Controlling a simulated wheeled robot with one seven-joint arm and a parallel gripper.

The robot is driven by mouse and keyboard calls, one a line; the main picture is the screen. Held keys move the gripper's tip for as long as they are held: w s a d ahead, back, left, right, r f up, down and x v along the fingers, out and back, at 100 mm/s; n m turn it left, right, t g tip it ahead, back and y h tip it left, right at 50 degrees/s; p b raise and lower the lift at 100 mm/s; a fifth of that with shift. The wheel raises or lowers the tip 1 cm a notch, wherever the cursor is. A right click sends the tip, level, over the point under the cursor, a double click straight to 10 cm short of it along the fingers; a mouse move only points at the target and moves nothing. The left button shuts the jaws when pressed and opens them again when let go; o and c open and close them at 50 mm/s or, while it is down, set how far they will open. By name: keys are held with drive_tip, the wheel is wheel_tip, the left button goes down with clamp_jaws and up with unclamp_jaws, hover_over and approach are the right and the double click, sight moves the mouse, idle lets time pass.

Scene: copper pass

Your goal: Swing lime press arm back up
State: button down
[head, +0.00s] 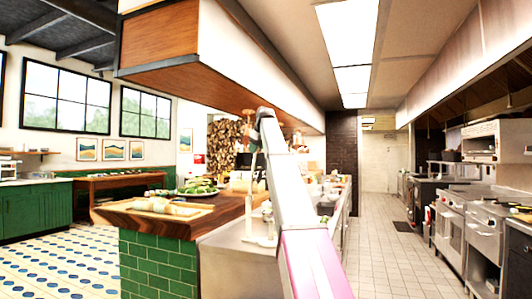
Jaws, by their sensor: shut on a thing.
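The lime press (250,238) stands on the steel counter at the near end, with its pale metal post rising beside my arm. Its arm (252,160) is a thin pale lever that runs roughly upright, close to my gripper, with a wooden knob seemingly at the top. My gripper (257,132) is small and dark at the top of my white and pink arm, and is shut at the lever. The fingertips and exact contact are too small to make out. My arm hides part of the press.
A wooden counter top (130,217) on green tiles holds a board (160,208) with pale items and a heap of green produce (198,187). A wood-clad overhang (160,50) hangs above. The tiled aisle (385,245) to the right is clear, with stoves (455,235) beyond it.

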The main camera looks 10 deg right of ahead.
drive_tip(key=w+a, duration=0.5)
drive_tip(key=a, duration=0.3)
drive_tip(key=shift+w+f, duration=0.25)
drive_tip(key=c, duration=0.6)
unclamp_jaws()
drive_tip(key=shift+c, duration=0.2)
drive_tip(key=shift+s+r, duration=0.1)
drive_tip(key=v, duration=1)
drive_tip(key=shift+s+r, duration=0.15)
drive_tip(key=shift+r, duration=0.05)
